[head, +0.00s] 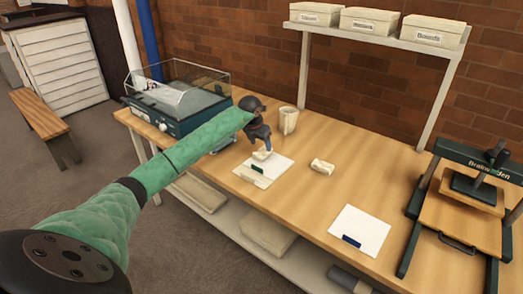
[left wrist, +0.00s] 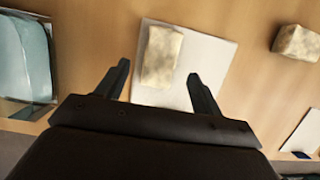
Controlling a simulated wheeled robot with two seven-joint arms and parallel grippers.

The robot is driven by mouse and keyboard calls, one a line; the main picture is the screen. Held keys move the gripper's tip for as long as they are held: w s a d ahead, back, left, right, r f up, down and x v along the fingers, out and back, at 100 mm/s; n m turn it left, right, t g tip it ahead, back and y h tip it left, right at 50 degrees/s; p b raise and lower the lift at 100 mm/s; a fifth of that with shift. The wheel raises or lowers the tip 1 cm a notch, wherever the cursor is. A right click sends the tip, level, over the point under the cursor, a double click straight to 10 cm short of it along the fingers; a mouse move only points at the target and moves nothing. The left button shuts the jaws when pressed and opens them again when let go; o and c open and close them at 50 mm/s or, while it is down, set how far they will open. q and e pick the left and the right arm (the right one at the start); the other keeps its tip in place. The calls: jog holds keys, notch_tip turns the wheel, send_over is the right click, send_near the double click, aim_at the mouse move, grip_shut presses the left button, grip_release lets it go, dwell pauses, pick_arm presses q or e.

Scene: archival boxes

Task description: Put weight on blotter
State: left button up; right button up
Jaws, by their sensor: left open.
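A pale stone-like weight (head: 263,155) lies on a white blotter sheet (head: 280,172) in the middle of the table. The weight also shows in the left wrist view (left wrist: 161,55), lying on the sheet (left wrist: 215,60). My left gripper (head: 262,145) is open just above this weight. In the left wrist view its two fingers (left wrist: 158,72) are apart on either side of the weight, with nothing held. A second pale weight (head: 322,167) lies on bare wood to the right. A second white sheet (head: 362,225) with a blue tab lies nearer the front. My right gripper is not in view.
A glass-lidded case (head: 180,95) stands at the table's left end. A beige cup (head: 288,120) stands behind the gripper. A press (head: 465,205) fills the right end. A shelf with white boxes (head: 370,21) runs above the back.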

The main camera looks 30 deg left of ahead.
aim_at(258, 153)
pick_arm(q)
jog(key=b+v, duration=0.1)
jog(key=v, duration=0.3)
jog(key=b+v, duration=0.1)
jog(key=v, duration=0.2)
jog(key=shift+s+r, duration=0.15)
jog(key=shift+r, duration=0.2)
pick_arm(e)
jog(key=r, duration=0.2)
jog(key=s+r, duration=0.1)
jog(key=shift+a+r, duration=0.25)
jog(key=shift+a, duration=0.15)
